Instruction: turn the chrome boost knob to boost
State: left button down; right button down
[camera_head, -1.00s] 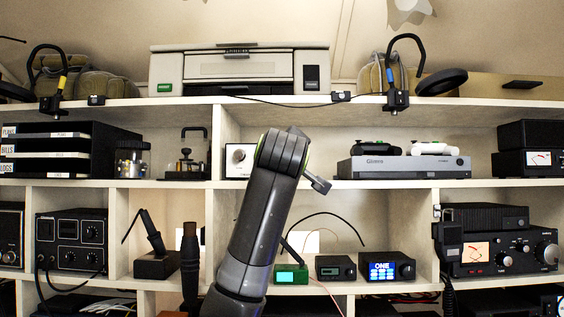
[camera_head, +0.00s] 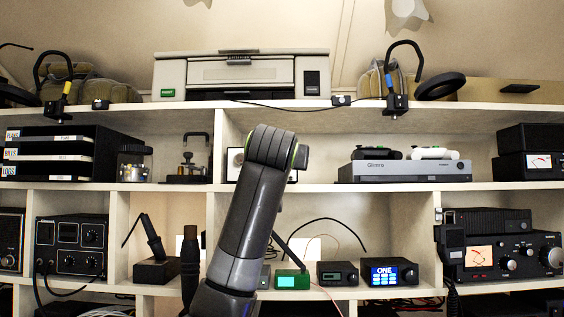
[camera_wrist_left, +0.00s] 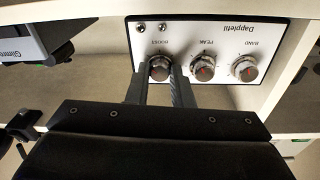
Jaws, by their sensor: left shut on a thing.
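The chrome boost knob (camera_wrist_left: 159,67) is on the white-faced Dapplefil unit (camera_wrist_left: 228,35), which appears upside down in the left wrist view. It sits under the BOOST label, beside the PEAK knob (camera_wrist_left: 203,67) and the BAND knob (camera_wrist_left: 244,68). My left gripper (camera_wrist_left: 161,78) is shut on the boost knob, one finger on each side. The knob's pointer is too small to read. In the head view the unit (camera_head: 234,157) stands on the middle shelf, mostly hidden behind my left arm, which also hides the gripper. My right gripper is not in view.
A grey console (camera_head: 403,171) with controllers on top stands right of the unit on the same shelf. A shelf divider (camera_head: 218,142) is close on the unit's left. Small boxes, including a green one (camera_head: 291,280), stand below.

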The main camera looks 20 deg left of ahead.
pick_arm(q)
jog(key=m+g, duration=0.1)
jog(key=m, duration=1.2)
jog(key=m+g, duration=0.1)
jog(key=m, duration=1.1)
jog(key=shift+d+r+m+b, duration=0.1)
jog(key=shift+r+m+b, duration=0.1)
jog(key=shift+m+b, duration=0.15)
jog(key=shift+m, duration=0.25)
jog(key=c, duration=1.3)
grip_release()
jog(key=shift+w, duration=0.1)
